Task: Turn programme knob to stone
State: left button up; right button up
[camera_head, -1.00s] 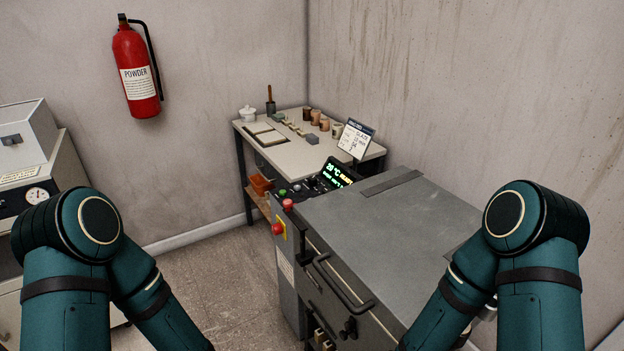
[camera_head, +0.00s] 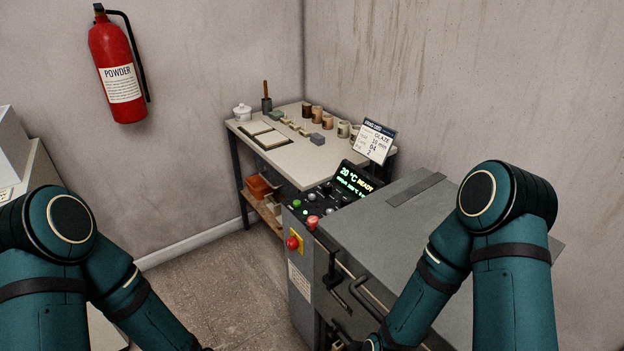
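The grey kiln-like machine (camera_head: 395,225) stands right of centre, its lid down. Its control panel (camera_head: 322,206) at the left end carries several small dark knobs, a green button (camera_head: 296,203) and a red button (camera_head: 312,222). I cannot tell which knob is the programme knob or where it points. The lit display (camera_head: 355,180) reads 20 °C READY, with a smaller line below that is hard to read. My two teal arms come in at the lower left and lower right. Both grippers are out of view, below the picture's edge or hidden.
A worktable (camera_head: 290,160) with several cups, blocks and a lidded white pot (camera_head: 242,113) stands behind the machine. A red stop knob (camera_head: 293,243) juts from the front corner. Floor (camera_head: 215,285) left of the machine is clear.

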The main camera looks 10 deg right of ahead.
aim_at(326, 186)
jog(key=i+j, duration=0.45)
jog(key=j, duration=0.15)
jog(key=i+j, duration=0.4)
jog(key=j, duration=0.2)
jog(key=i+j, duration=0.45)
jog(key=j, duration=0.15)
jog(key=i+j+z, duration=0.2)
jog(key=j, duration=0.2)
jog(key=i+j+z, duration=0.2)
jog(key=j, duration=0.2)
